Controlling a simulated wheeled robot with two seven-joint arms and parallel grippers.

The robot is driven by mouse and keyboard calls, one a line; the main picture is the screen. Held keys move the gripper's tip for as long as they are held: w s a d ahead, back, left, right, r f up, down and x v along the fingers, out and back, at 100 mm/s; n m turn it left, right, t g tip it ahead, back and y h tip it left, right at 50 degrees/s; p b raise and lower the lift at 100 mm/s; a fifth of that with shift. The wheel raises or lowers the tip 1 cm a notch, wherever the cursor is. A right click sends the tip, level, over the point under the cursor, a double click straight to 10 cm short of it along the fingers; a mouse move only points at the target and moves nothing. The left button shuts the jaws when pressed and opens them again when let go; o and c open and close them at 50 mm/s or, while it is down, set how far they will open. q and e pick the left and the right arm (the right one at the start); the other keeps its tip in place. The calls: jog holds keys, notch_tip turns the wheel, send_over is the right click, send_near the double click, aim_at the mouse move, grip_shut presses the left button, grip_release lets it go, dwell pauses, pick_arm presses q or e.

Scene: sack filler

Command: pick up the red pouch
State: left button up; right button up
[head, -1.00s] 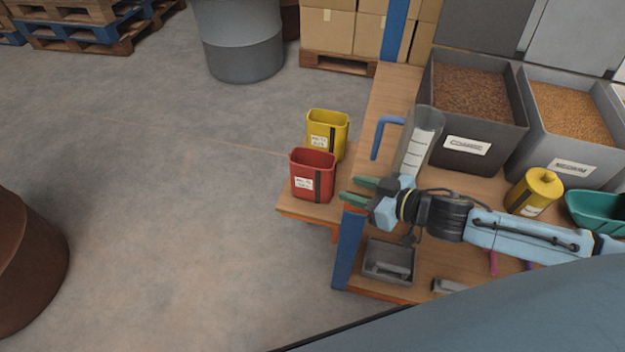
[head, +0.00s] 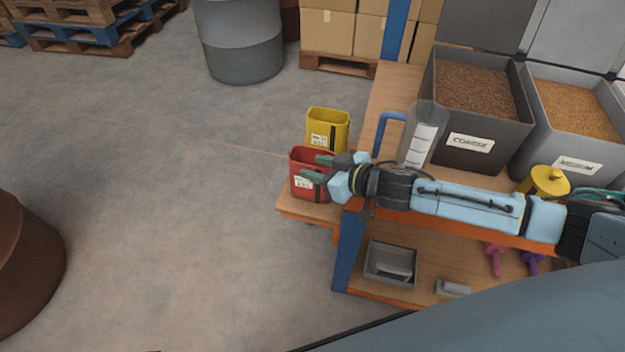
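The red pouch (head: 303,189) stands upright on a small wooden side shelf at the left end of the workbench. It is an open-topped red container with a white label. My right gripper (head: 315,168) comes in from the right, and its two green fingertips are apart. The fingers overlap the pouch's upper right part in the head view; I cannot tell whether they touch it. The gripper and wrist hide part of the pouch's right side and its dark stripe. My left gripper is not in view.
A yellow pouch (head: 328,124) stands right behind the red one. A grey tray (head: 390,264) lies on the lower shelf.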

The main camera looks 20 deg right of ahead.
jog(key=shift+x, duration=0.9)
